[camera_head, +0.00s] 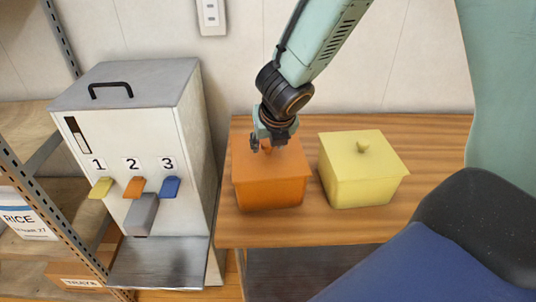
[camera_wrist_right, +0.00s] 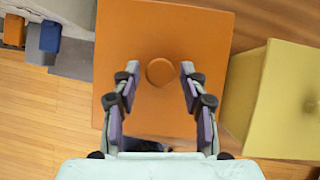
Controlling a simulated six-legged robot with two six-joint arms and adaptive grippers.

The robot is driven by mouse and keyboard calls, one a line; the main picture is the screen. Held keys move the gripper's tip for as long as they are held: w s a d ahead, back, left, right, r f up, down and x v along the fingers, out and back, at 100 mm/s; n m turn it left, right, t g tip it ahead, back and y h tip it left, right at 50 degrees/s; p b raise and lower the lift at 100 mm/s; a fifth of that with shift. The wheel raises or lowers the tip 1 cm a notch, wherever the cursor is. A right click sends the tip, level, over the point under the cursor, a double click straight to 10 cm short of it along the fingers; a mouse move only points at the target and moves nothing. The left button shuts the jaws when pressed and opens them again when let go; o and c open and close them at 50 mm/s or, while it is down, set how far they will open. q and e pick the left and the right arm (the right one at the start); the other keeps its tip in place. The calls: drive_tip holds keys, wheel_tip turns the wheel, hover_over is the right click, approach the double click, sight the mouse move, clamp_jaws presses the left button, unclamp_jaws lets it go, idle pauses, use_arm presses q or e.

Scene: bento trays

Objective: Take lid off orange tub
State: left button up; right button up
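The orange tub (camera_head: 270,190) stands on the wooden table with its orange lid (camera_head: 285,165) on top. In the right wrist view the lid (camera_wrist_right: 200,30) fills the middle, with its round knob (camera_wrist_right: 160,72) near the center. My right gripper (camera_head: 266,148) is over the lid, close to the knob, pointing down. In the right wrist view its two fingers (camera_wrist_right: 160,78) are apart, one on each side of the knob, with gaps to it. In the head view the knob is mostly hidden by the gripper. My left gripper is not in view.
A yellow lidded tub (camera_head: 362,180) stands close on the right of the orange tub. A white dispenser (camera_head: 140,130) with numbered levers stands on the left. The wooden table (camera_head: 440,140) is clear at the back right.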

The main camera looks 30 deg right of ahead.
drive_tip(key=shift+w+d+f, duration=0.1)
drive_tip(key=shift+w+f, duration=0.05)
drive_tip(key=shift+w, duration=0.05)
drive_tip(key=shift+c, duration=1.3)
drive_tip(key=shift+s, duration=0.2)
clamp_jaws()
drive_tip(key=shift+w, duration=0.2)
